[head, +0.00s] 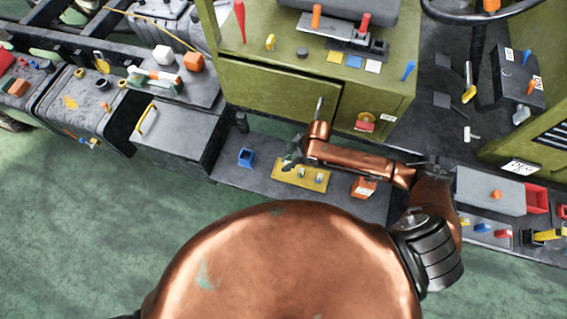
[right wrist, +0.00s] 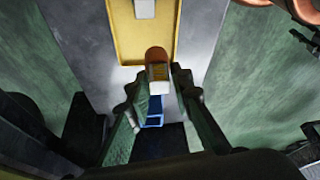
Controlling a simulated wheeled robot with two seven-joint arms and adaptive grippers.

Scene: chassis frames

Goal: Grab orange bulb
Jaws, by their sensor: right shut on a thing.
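In the right wrist view the orange bulb (right wrist: 157,54) has a rounded orange-brown end and a pale base with a yellowish band. My right gripper (right wrist: 158,88) is shut on it, with one green finger on each side of the pale base. In the head view my right gripper (head: 291,161) is at the left end of the yellow tray (head: 285,178), and the bulb cannot be made out there. Small pale and green pieces sit on the tray. My left gripper is not in view.
A blue open box (head: 246,158) stands left of the tray on the grey shelf (head: 225,171). An orange-and-white box (head: 364,188) is to the right. A black bottle (head: 241,122) and a large grey box (head: 178,134) stand farther left. A green cabinet (head: 277,91) rises behind.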

